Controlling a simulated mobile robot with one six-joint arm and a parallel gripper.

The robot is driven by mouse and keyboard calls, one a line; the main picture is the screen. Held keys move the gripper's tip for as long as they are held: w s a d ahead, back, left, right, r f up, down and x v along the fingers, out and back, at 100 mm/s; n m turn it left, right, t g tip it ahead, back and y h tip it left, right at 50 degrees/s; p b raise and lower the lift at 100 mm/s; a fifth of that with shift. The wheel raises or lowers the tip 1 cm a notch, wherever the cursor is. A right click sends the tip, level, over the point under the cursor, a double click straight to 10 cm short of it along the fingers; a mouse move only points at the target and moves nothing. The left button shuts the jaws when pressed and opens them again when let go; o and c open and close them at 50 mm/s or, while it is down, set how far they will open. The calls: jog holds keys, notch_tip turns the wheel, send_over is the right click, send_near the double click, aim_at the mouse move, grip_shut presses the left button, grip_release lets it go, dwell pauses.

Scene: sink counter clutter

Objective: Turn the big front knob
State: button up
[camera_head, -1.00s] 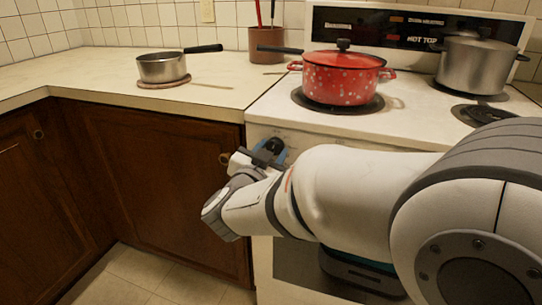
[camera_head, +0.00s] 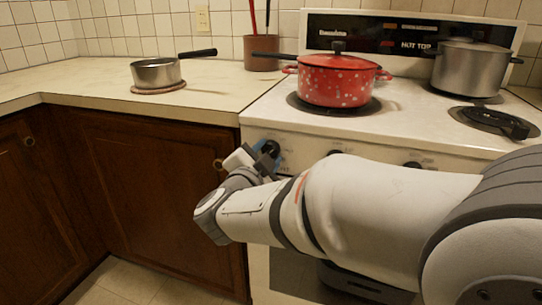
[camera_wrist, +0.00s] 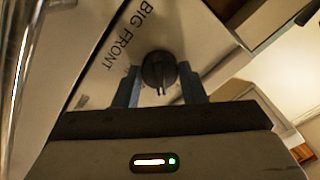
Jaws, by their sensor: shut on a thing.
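The big front knob (camera_wrist: 158,70) is a round black knob on the stove's front panel, with the label "BIG FRONT" printed beside it in the wrist view. Its grip bar shows between my fingers. In the head view the dark knob (camera_head: 269,148) is at the left end of the stove front, partly covered by my gripper (camera_head: 262,158). My gripper (camera_wrist: 160,86) is shut on the knob, with one blue-grey finger on each side of it.
A red speckled pot (camera_head: 338,80) and a steel pot (camera_head: 466,68) stand on the stove. A small saucepan (camera_head: 156,72) sits on a trivet on the counter (camera_head: 80,82). Another black knob (camera_head: 413,165) is farther right. Wooden cabinets (camera_head: 140,180) stand left of the stove.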

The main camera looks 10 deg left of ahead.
jog(key=o, duration=1)
jog(key=shift+r, duration=0.1)
